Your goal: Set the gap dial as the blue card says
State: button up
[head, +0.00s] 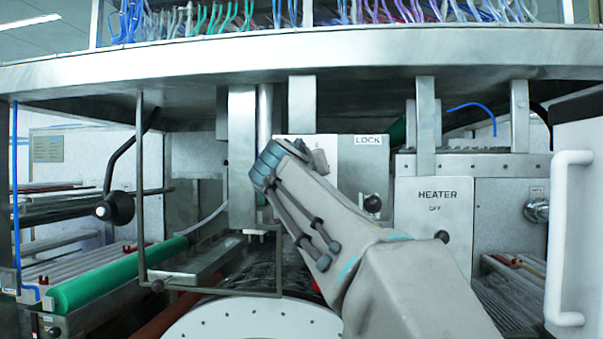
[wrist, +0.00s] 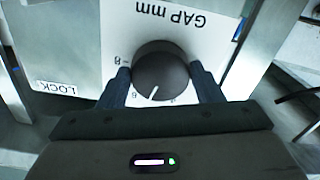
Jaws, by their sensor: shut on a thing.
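The gap dial is a round dark knob (wrist: 165,66) on a white plate (wrist: 120,40) lettered "GAP mm", which appears upside down in the wrist view. My gripper (wrist: 158,74) has one finger on each side of the knob and is shut on it. A white pointer line on the knob points toward the lower edge of the picture, slightly left. A few scale marks show around the knob, but most are too small or covered to read. In the head view my gripper's wrist (head: 272,165) hides the dial. I cannot make out a readable blue card in either view.
A LOCK plate (head: 362,175) with a black knob stands right of my wrist, and a HEATER plate (head: 435,215) further right. A metal upright (head: 242,150) is close on the left. A steel beam (head: 300,48) runs above, and a perforated drum (head: 255,322) lies below.

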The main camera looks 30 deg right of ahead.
jog(key=n+p, duration=0.1)
jog(key=n, duration=0.6)
jog(key=n+p, duration=0.1)
jog(key=n, duration=0.6)
jog(key=n+p, duration=0.2)
jog(key=n, duration=0.4)
jog(key=shift+r+n, duration=0.3)
jog(key=shift+n, duration=0.1)
jog(key=o, duration=1)
jog(key=shift+c, duration=0.2)
jog(key=shift+s, duration=0.1)
jog(key=b+v, duration=0.3)
jog(key=v, duration=1)
jog(key=shift+s+a, duration=0.25)
